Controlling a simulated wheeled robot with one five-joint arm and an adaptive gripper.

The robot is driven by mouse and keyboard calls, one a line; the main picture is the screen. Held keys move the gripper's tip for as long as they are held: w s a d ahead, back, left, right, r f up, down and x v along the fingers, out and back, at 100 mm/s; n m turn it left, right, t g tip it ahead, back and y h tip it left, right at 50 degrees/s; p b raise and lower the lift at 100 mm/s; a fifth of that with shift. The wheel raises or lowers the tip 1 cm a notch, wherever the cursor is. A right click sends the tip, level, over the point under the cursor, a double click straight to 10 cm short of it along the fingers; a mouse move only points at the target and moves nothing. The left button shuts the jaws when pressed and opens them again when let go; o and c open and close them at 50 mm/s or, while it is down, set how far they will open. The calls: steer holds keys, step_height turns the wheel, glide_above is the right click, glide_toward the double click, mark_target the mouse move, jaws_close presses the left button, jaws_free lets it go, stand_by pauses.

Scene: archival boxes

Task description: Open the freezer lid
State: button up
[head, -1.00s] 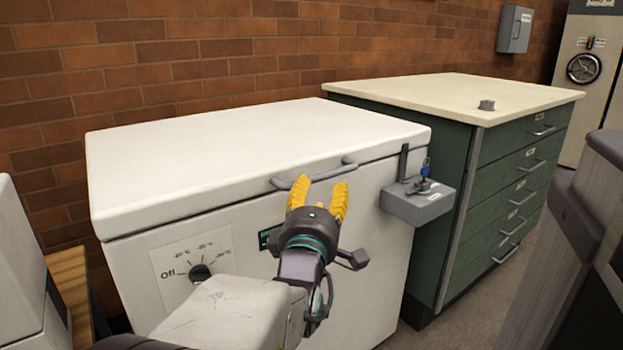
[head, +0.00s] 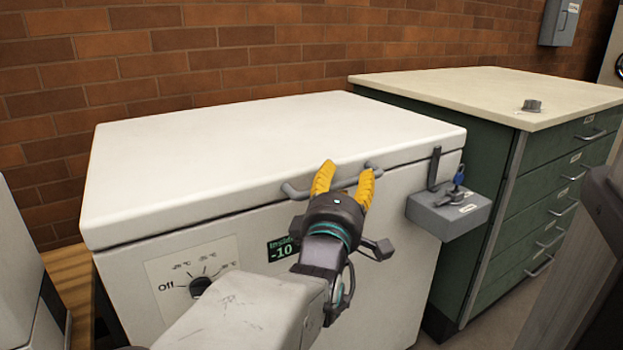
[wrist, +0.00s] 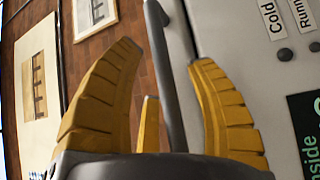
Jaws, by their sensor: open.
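The white chest freezer has its lid (head: 260,150) down and shut. A grey bar handle (head: 296,192) runs along the lid's front edge. My gripper (head: 344,180) is open at the handle, its yellow fingers pointing up toward the lid edge. In the wrist view the handle (wrist: 168,80) passes between the spread yellow fingers (wrist: 165,85). I cannot tell whether any finger touches it. A grey lock box (head: 448,212) with a blue-topped key (head: 459,175) is on the freezer's front right. A dial (head: 200,286) and a green display reading -10 (head: 283,248) are on the front.
A green drawer cabinet (head: 490,190) with a cream top (head: 480,95) stands right of the freezer. A small grey object (head: 532,106) lies on it. A brick wall (head: 200,60) is behind. A dark-edged grey object (head: 600,230) is close at the right.

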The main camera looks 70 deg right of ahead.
steer(key=shift+o, duration=0.3)
jaws_close()
steer(key=shift+r, duration=0.1)
